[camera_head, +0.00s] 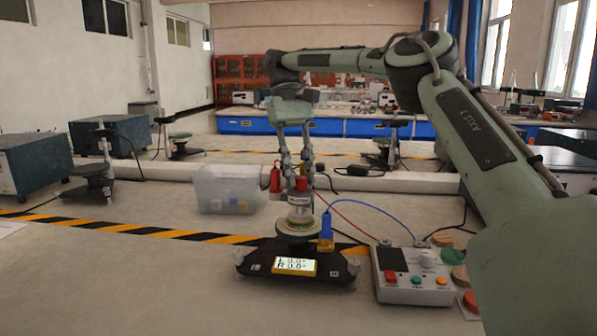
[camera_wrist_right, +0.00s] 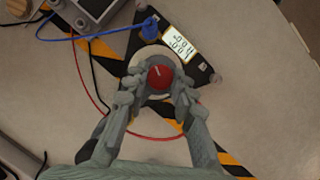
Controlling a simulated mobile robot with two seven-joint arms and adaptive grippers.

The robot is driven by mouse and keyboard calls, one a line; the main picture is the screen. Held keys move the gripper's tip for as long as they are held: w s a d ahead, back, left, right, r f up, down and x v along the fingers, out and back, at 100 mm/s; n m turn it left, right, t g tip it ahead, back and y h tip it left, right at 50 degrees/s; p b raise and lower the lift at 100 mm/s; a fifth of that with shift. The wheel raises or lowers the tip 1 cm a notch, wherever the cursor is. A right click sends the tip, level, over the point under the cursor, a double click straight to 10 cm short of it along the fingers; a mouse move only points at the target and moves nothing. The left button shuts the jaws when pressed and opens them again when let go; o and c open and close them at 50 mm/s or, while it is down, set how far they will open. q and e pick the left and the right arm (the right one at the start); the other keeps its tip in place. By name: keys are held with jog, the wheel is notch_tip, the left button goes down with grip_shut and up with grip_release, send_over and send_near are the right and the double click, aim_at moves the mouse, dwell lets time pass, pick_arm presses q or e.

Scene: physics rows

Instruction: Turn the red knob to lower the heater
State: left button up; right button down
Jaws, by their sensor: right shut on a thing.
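The red knob (camera_wrist_right: 160,76) sits on top of a small round stack on a black base; in the head view its red top (camera_head: 300,184) shows just below my fingers. My right gripper (camera_head: 297,170) comes down from above, and in the right wrist view its two fingers (camera_wrist_right: 159,86) lie on either side of the knob, shut on it. The black base (camera_head: 262,262) has a lit display (camera_head: 281,266) that reads L 0.0° and R 0.0°. My left gripper is not in view.
A red plug (camera_head: 276,180) and a blue plug (camera_head: 326,238) with wires are beside the stack. A control box (camera_head: 413,277) stands to the right. A clear bin (camera_head: 226,190) stands behind left. Striped tape crosses the table; the left front is free.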

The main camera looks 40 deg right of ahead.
jog(key=shift+m, duration=0.6)
jog(key=c, duration=1.5)
grip_release()
jog(key=shift+c, duration=0.2)
